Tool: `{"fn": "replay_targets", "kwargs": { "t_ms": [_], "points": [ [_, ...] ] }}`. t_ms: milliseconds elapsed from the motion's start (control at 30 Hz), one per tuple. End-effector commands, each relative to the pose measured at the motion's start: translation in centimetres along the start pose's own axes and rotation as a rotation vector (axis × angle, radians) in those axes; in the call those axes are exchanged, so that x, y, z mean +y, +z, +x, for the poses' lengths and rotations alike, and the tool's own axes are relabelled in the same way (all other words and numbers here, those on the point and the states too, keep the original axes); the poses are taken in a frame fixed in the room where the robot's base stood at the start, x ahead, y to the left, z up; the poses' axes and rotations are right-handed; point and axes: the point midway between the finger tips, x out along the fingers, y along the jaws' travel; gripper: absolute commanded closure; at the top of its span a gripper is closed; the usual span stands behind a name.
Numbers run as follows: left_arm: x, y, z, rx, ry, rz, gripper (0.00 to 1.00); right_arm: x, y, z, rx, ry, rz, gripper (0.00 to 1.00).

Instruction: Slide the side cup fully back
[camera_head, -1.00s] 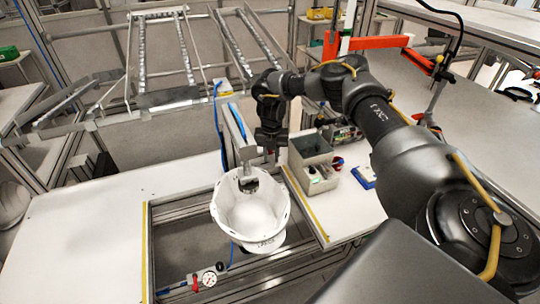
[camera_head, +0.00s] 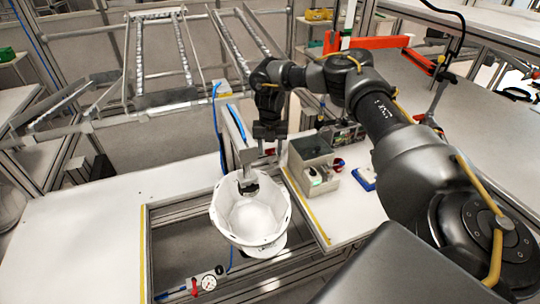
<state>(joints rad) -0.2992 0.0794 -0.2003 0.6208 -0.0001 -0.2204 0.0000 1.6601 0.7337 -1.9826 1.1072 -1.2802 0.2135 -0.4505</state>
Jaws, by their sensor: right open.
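A white helmet shell (camera_head: 252,218) sits open side up in the frame of the workstation, at the lower middle of the head view. A metal post with a blue strip (camera_head: 236,122) stands behind it, and a dark clamp-like piece (camera_head: 248,185) reaches over the shell's back rim. My right gripper (camera_head: 270,150) points down behind and to the right of the shell, close to the post. It is open, and I see nothing held. I cannot clearly make out the side cup; it may be hidden by the gripper or too small. My left gripper is not in view.
A grey metal box (camera_head: 312,165) with a green-lit button stands right of the shell. A blue item (camera_head: 363,178) lies farther right. A pressure gauge (camera_head: 208,282) sits at the front. White table (camera_head: 80,240) is clear at left. Metal rails (camera_head: 160,60) rise behind.

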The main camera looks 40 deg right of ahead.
Motion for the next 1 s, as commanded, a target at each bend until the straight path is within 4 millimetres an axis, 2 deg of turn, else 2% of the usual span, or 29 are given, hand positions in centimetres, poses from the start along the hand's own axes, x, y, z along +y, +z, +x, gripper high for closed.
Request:
{"fn": "replay_targets", "kwargs": {
  "t_ms": [200, 400, 600, 1000],
  "points": [
    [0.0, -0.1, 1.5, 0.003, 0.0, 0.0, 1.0, 0.2, 0.1, -4.3, -0.004, 0.004, 0.0, 0.53],
    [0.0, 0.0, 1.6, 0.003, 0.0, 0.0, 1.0, 0.2, 0.1, -7.2, -0.003, 0.001, -0.001, 0.53],
    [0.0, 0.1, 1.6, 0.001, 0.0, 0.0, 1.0, 0.1, 0.1, -8.0, -0.002, 0.0, -0.001, 0.53],
    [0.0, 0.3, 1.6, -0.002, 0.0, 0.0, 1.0, 0.2, 0.0, -8.0, -0.002, 0.0, 0.0, 0.53]
  ]
}}
